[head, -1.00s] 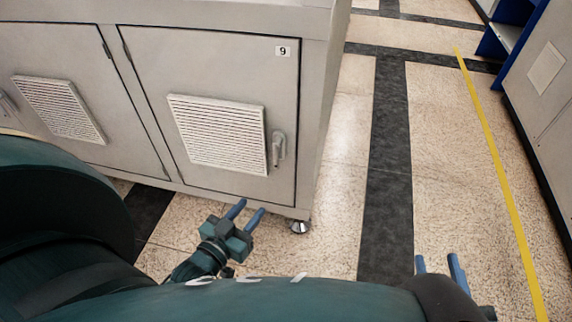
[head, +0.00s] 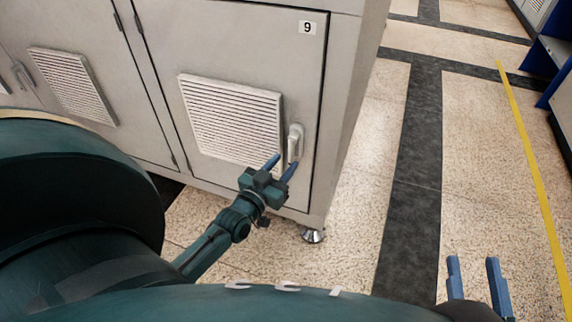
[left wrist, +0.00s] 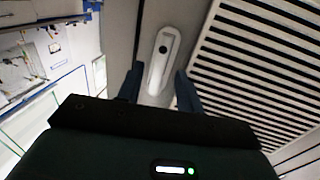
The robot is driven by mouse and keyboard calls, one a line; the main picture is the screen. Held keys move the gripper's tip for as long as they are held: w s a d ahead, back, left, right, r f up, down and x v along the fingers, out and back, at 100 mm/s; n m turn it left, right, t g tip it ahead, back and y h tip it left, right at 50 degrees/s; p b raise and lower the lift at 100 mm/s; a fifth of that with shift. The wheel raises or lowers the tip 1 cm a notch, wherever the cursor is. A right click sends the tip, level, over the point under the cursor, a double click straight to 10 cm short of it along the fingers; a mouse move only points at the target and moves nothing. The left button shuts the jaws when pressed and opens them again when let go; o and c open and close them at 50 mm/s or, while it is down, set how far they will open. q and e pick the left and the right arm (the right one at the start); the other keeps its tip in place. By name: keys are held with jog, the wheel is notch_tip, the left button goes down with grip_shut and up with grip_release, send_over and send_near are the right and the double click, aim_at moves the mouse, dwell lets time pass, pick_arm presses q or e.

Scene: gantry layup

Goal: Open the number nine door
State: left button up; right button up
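The number nine door (head: 240,50) is a grey cabinet door, shut, with a "9" label (head: 307,28) at its upper right. Its light handle (head: 295,142) stands upright near the right edge, beside the vent grille. My left gripper (head: 281,168) is open just below the handle, fingers pointing at the door. In the left wrist view the handle (left wrist: 160,55) lies ahead between the two open fingers (left wrist: 158,90), its lower end reaching between the tips; I cannot tell whether they touch it. My right gripper (head: 478,280) is open and empty over the floor at lower right.
A white vent grille (head: 232,120) sits on the door left of the handle. Another grey door (head: 60,30) adjoins on the left. The cabinet stands on a metal foot (head: 313,236). Floor to the right is clear, with a yellow line (head: 525,150) and blue shelving (head: 548,55) beyond.

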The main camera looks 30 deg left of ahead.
pick_arm(q)
jog(key=shift+w, duration=1)
grip_shut()
